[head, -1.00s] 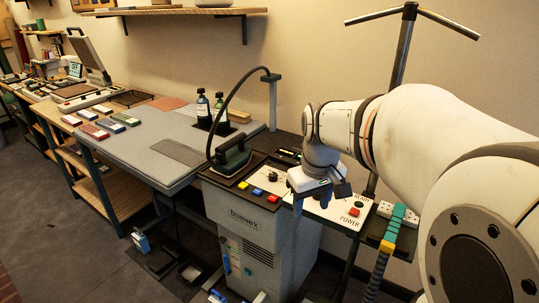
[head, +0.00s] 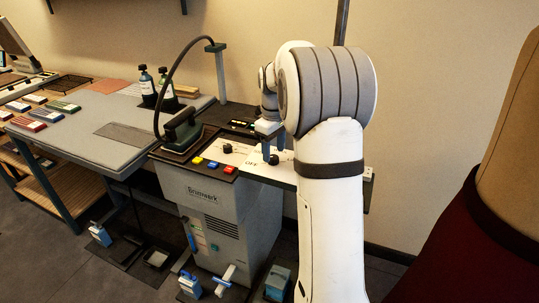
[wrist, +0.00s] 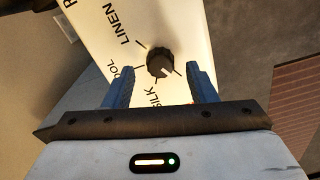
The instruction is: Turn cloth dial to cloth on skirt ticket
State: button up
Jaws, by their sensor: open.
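The cloth dial (wrist: 160,62) is a black round knob on a white panel in the wrist view, with a small pale mark on its lower right. LINEN, SILK and a partly covered word ending in OOL are printed around it. My gripper (wrist: 160,70) is open, with its blue fingertips to either side of the dial and apart from it. In the head view my gripper (head: 270,147) is over the right part of the white control panel (head: 250,167). A dark red skirt (head: 450,245) on a tan form stands at the right edge; no ticket shows on it.
An iron (head: 182,132) stands on the machine left of my gripper. Yellow, blue and red buttons (head: 214,166) and another black knob (head: 227,148) are nearby. A grey pressing table (head: 95,125) with bottles (head: 147,86) lies further left.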

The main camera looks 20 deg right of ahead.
jog(key=shift+f, duration=0.95)
jog(key=shift+c, duration=0.2)
